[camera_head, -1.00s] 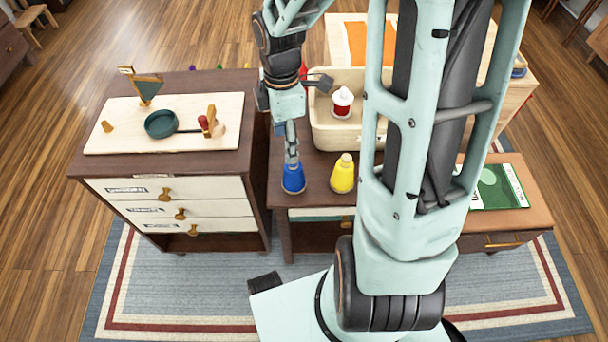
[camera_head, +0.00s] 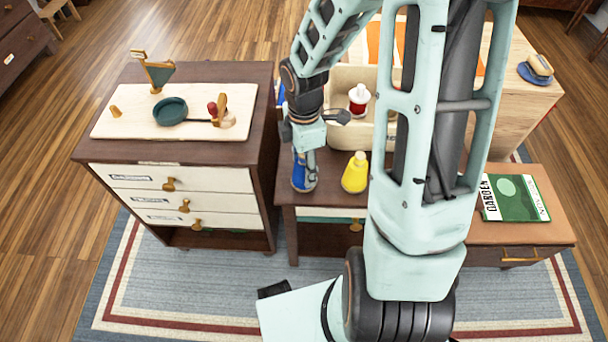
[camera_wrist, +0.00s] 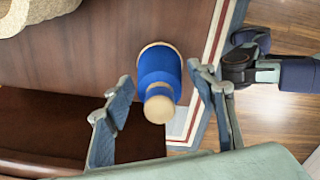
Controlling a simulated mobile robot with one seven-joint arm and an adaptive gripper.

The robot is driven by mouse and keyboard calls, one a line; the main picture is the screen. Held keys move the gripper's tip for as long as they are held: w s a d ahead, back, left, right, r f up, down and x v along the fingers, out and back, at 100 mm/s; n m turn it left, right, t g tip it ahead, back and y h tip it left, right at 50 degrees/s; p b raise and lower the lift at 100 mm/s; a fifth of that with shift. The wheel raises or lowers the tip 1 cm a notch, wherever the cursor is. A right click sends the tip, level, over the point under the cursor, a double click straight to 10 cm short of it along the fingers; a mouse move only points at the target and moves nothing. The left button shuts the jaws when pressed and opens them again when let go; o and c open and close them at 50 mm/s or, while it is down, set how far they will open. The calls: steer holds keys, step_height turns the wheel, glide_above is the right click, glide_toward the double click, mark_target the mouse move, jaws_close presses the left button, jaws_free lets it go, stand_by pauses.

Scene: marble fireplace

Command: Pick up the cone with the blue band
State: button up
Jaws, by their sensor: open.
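The blue-banded cone (camera_head: 299,175) stands upright on the small brown table, near its left front edge. In the wrist view the same cone (camera_wrist: 158,70) shows a wide blue body with a pale wooden top and a wooden rim at the far end. My gripper (camera_head: 307,166) is low at the cone and partly covers it in the head view. In the wrist view my gripper (camera_wrist: 162,84) is open, one finger on each side of the cone, with gaps visible. No grip on the cone shows.
A yellow cone (camera_head: 354,176) stands close on the right. A beige bin (camera_head: 345,133) behind holds a red and white cone (camera_head: 359,101). A drawer cabinet (camera_head: 82,150) with a board of objects stands left. A green garden book (camera_head: 517,198) lies at right.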

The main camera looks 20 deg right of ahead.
steer(key=shift+f, duration=0.45)
steer(key=shift+r, duration=0.1)
steer(key=c, duration=1.3)
steer(key=shift+r, duration=0.15)
